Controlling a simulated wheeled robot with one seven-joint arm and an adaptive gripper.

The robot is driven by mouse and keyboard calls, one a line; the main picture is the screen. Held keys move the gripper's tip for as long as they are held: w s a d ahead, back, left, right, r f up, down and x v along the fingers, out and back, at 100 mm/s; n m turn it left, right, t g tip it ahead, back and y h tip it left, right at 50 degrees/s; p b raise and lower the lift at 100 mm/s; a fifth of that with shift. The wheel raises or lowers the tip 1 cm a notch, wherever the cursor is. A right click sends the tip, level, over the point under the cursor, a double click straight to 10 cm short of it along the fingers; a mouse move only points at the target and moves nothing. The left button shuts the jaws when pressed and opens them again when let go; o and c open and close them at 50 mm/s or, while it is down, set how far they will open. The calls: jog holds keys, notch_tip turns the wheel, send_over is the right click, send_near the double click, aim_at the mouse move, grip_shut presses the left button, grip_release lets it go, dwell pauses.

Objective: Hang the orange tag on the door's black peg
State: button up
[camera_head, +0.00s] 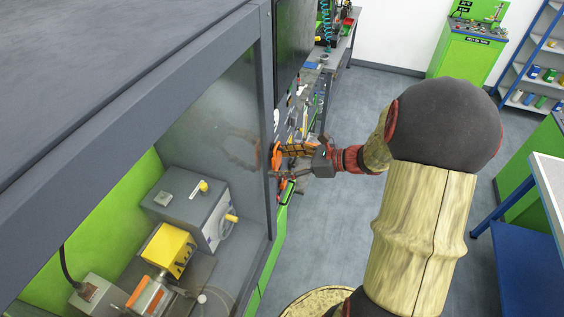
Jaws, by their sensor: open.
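My gripper (284,161) is open and reaches left to the outer side of the test bench's door (212,125), close to the grey upright frame. The orange tag (277,156) shows at the frame's edge, between or just beyond my fingertips. I cannot tell whether the fingers touch it. The black peg cannot be made out; the frame and gripper may hide it. A faint reflection of the gripper shows in the clear pane.
Inside the bench are a grey box (187,205) and a yellow block (168,250). A cluttered workbench (335,62) runs behind the gripper. A green cabinet (468,52) and blue shelves (527,75) stand farther back. The grey floor (345,215) is open to the right.

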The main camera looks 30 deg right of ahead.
jog(key=v, duration=1.2)
jog(key=shift+f, duration=0.1)
